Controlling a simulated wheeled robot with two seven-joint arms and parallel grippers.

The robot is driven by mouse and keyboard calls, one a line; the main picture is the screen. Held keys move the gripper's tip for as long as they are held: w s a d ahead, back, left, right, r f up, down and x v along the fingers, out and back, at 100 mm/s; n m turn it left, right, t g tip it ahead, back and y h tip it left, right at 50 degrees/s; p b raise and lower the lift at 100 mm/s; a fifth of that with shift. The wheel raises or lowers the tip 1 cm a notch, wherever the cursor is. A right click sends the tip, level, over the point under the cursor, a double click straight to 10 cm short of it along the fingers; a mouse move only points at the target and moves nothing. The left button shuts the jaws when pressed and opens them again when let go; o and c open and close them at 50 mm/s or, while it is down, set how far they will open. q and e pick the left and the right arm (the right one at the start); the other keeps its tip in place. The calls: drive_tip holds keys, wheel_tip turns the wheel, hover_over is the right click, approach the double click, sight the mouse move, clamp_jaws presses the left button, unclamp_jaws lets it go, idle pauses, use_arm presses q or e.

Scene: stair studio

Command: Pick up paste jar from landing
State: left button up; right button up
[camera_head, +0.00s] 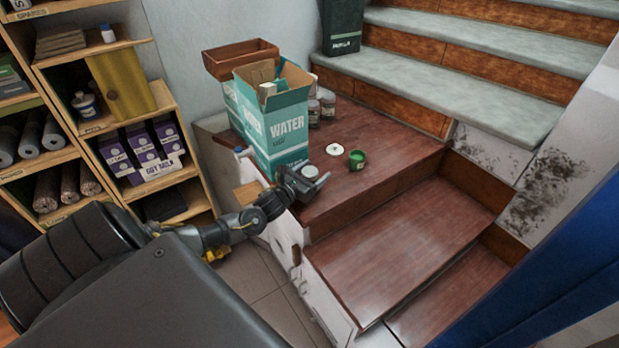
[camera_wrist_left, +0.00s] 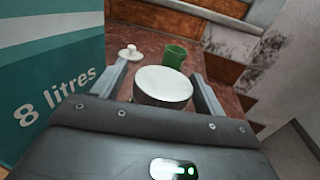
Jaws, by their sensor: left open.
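A small jar with a pale round lid (camera_wrist_left: 163,85) sits between the two open fingers of my left gripper in the left wrist view. In the head view the same pale lid (camera_head: 309,171) shows between the fingertips of my left gripper (camera_head: 314,180), at the landing's front left edge. The jar's body is mostly hidden by the gripper. The fingers stand on either side of it, and I cannot tell whether they touch it. The landing (camera_head: 385,160) is dark red wood. My right gripper is not in view.
A teal water carton (camera_head: 285,130) stands close left of the gripper. Behind are a green cup (camera_head: 357,160), a white disc-shaped lid (camera_head: 333,150) and clear jars (camera_head: 327,105). Wooden steps (camera_head: 400,245) descend at the right. Shelves (camera_head: 150,150) stand at the left.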

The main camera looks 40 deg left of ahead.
use_arm(q)
drive_tip(key=shift+w, duration=0.25)
drive_tip(key=shift+c, duration=0.4)
drive_tip(key=c, duration=1.2)
drive_tip(key=shift+r, duration=0.1)
drive_tip(key=shift+r, duration=0.45)
drive_tip(key=s+r, duration=0.1)
drive_tip(key=r, duration=0.1)
drive_tip(key=s+r, duration=0.2)
drive_tip(key=s+r+b, duration=0.1)
drive_tip(key=r, duration=0.2)
drive_tip(key=shift+s, duration=0.15)
drive_tip(key=s+r, duration=0.1)
drive_tip(key=s, duration=0.2)
drive_tip(key=s+r, duration=0.2)
drive_tip(key=s, duration=0.1)
drive_tip(key=s+r+b, duration=0.1)
drive_tip(key=s+r, duration=0.1)
drive_tip(key=s, duration=0.1)
drive_tip(key=shift+s+d, duration=0.25)
drive_tip(key=shift+s, duration=0.1)
